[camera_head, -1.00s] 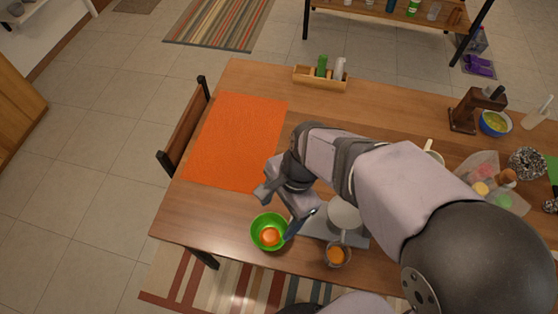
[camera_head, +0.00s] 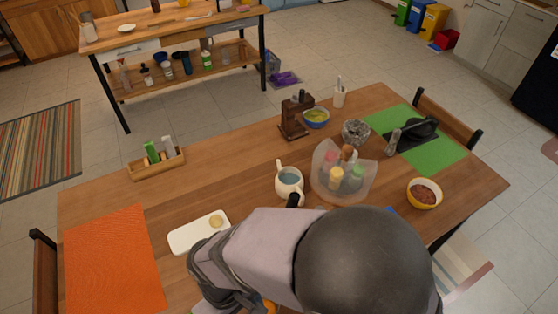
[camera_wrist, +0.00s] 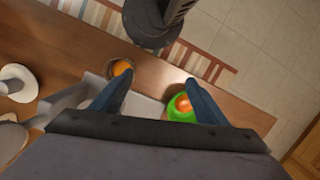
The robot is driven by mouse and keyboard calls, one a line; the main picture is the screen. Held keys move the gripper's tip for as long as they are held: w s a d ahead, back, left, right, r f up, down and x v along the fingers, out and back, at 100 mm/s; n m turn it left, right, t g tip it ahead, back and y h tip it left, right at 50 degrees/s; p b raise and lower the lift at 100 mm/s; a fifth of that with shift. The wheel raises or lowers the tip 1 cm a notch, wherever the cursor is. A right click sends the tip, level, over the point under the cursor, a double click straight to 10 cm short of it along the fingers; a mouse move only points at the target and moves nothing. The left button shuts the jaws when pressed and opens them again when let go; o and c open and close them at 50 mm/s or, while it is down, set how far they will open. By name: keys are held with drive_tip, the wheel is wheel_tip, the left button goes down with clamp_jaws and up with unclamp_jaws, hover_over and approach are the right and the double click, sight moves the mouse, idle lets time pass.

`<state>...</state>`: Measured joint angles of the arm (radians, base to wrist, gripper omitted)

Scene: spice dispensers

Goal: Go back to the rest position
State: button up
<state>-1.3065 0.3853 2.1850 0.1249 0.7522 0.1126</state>
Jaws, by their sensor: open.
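My gripper (camera_wrist: 157,92) is open and empty in the wrist view, its two dark blue fingers spread apart. A green bowl (camera_wrist: 172,112) with something orange in it lies below, partly hidden by the right finger. A small cup with orange contents (camera_wrist: 121,68) stands near the left fingertip. A grey flat base (camera_wrist: 145,107) shows between the fingers. The spice dispensers (camera_head: 336,179), with coloured tops, stand in a clear curved holder (camera_head: 322,160) right of the middle of the table.
A white mug (camera_head: 290,187), a white board (camera_head: 184,238), a yellow bowl (camera_head: 424,203), a brown stand (camera_head: 292,122) and a wooden caddy (camera_head: 147,166) stand on the wooden table (camera_head: 230,170). The orange mat (camera_head: 112,260) is bare. Chairs flank the table.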

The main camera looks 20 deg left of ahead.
drive_tip(key=w+d+r+m, duration=0.2)
drive_tip(key=w+d+m, duration=0.2)
drive_tip(key=d, duration=0.5)
drive_tip(key=w+d+r+m+t+y, duration=0.1)
drive_tip(key=w+d+r+m, duration=0.1)
drive_tip(key=w+d+m, duration=0.2)
drive_tip(key=w+d+r+m, duration=0.2)
drive_tip(key=w+d, duration=0.6)
drive_tip(key=d, duration=0.8)
drive_tip(key=shift+w+r+m+y, duration=0.15)
drive_tip(key=shift+w+m+y, duration=0.15)
drive_tip(key=shift+m, duration=1)
